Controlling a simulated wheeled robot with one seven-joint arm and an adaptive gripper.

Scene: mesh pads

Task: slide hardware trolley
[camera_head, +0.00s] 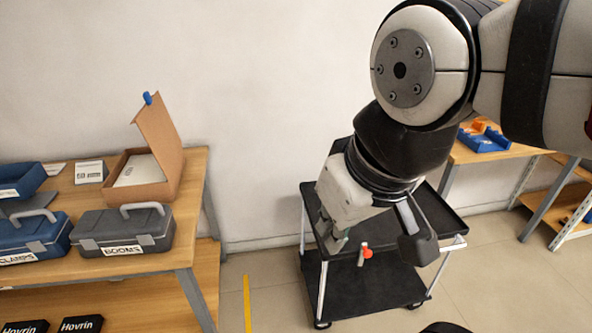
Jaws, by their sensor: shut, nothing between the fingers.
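The hardware trolley is a two-shelf black cart with pale metal legs and dark castors; its lower shelf (365,290) shows clearly near the picture's middle right. Part of its upper tray (437,212) shows behind my arm, with a pale handle bar at the right end. My gripper (337,242) points down over the trolley's left front part, shut and empty. My arm hides much of the upper tray. I cannot tell whether the fingers touch the trolley. A small red-ended piece (366,253) shows just right of the fingertips.
A wooden bench (190,190) at left holds toolboxes, a blue bin and an open cardboard box. Another bench (465,153) at right holds a blue tray. A yellow floor line (247,300) runs left of the trolley. The wall is close behind; tiled floor (500,270) is clear at right.

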